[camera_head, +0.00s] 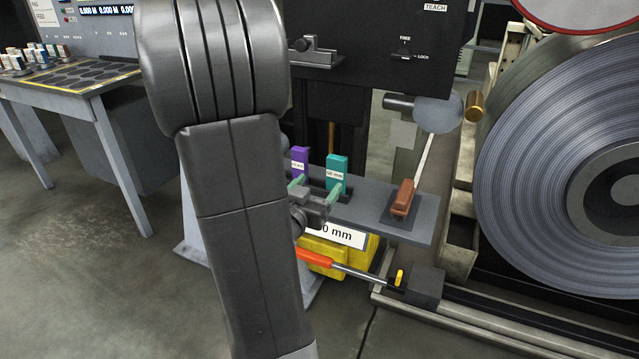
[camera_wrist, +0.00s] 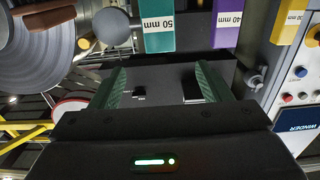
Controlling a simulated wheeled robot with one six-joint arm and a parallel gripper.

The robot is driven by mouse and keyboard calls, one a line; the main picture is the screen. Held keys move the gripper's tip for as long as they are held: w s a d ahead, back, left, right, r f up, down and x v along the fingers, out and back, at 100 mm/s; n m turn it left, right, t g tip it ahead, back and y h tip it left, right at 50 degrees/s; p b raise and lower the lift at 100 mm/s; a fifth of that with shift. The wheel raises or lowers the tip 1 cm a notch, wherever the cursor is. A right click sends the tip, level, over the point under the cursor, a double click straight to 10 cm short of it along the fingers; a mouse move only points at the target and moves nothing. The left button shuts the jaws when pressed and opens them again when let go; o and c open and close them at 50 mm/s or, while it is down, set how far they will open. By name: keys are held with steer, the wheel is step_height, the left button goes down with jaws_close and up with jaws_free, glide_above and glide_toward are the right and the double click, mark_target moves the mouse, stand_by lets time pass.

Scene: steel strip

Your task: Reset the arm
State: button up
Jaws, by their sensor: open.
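My gripper (camera_head: 316,189) is open in the head view, with its two green fingers apart in front of the grey shelf (camera_head: 365,215). My own arm covers the left part of the shelf. In the wrist view the fingers (camera_wrist: 163,86) show nothing held between them. A teal block marked 50 mm (camera_head: 336,170) and a purple block (camera_head: 299,160) stand just beyond the fingers. The wrist view shows the teal block (camera_wrist: 172,28) and the purple block (camera_wrist: 227,24), marked 40 mm, ahead of the fingertips.
A brown block (camera_head: 402,198) sits on a dark pad at the shelf's right. A yellow block (camera_wrist: 289,20) shows in the wrist view. An orange-handled lever (camera_head: 318,258) lies below the shelf. A large steel coil (camera_head: 530,150) fills the right. A table (camera_head: 75,90) stands left.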

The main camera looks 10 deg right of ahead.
mark_target(335, 163)
steer(key=x, duration=1.3)
steer(key=shift+w+d, duration=0.2)
steer(key=shift+w+d+r, duration=0.1)
steer(key=shift+w+r, duration=0.05)
steer(key=shift+r, duration=0.1)
